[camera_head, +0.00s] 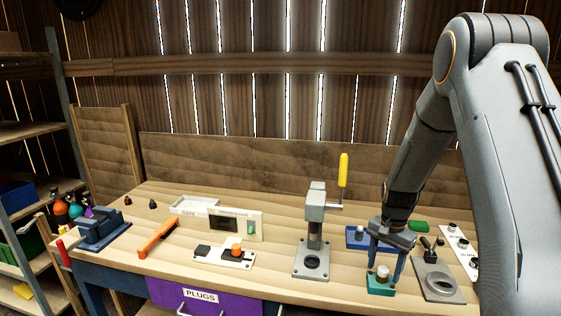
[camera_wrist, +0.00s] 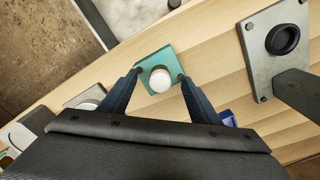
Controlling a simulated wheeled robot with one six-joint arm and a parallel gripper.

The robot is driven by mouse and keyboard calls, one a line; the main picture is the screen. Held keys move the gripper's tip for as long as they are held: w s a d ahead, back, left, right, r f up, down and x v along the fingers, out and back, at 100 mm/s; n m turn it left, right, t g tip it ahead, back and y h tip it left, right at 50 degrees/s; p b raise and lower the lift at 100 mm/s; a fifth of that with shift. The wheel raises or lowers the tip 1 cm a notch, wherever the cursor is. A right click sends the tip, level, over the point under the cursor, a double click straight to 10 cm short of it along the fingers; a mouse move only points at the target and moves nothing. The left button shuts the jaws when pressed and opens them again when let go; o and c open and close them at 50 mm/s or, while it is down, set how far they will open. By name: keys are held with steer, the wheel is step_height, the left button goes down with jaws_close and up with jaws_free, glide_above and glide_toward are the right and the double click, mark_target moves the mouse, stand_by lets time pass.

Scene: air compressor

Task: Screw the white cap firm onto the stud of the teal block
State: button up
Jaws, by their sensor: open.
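The teal block (camera_head: 380,287) sits on the bench near its front edge, right of the press. The white cap (camera_head: 382,271) is on top of the block, and the stud under it is hidden. My gripper (camera_head: 384,266) points down over the block with its fingers apart, one on each side of the cap. In the wrist view, the white cap (camera_wrist: 160,80) lies between the fingertips of my gripper (camera_wrist: 160,75), with a gap showing on both sides. The teal block (camera_wrist: 154,58) shows below and around the cap. I cannot tell how tightly the cap sits.
A grey press (camera_head: 314,240) with a yellow handle stands left of the block. A grey plate with a round disc (camera_head: 441,287) lies close on the right. A blue tray (camera_head: 357,238) is behind. A white board with an orange knob (camera_head: 236,249) is further left.

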steer(key=shift+r, duration=0.1)
steer(key=shift+r, duration=2.45)
step_height(320, 180, up, 7)
steer(key=b, duration=0.3)
steer(key=s+a+f+n+b, duration=0.4)
steer(key=s+a+f+n, duration=0.1)
steer(key=s, duration=0.5)
steer(key=s+a+f+n+t+b, duration=0.1)
steer(key=s+a+f+n+b, duration=0.3)
steer(key=s, duration=0.6)
step_height(320, 180, down, 2)
steer(key=a, duration=0.2)
steer(key=shift+a+f+n, duration=0.15)
steer(key=shift+a+n, duration=0.25)
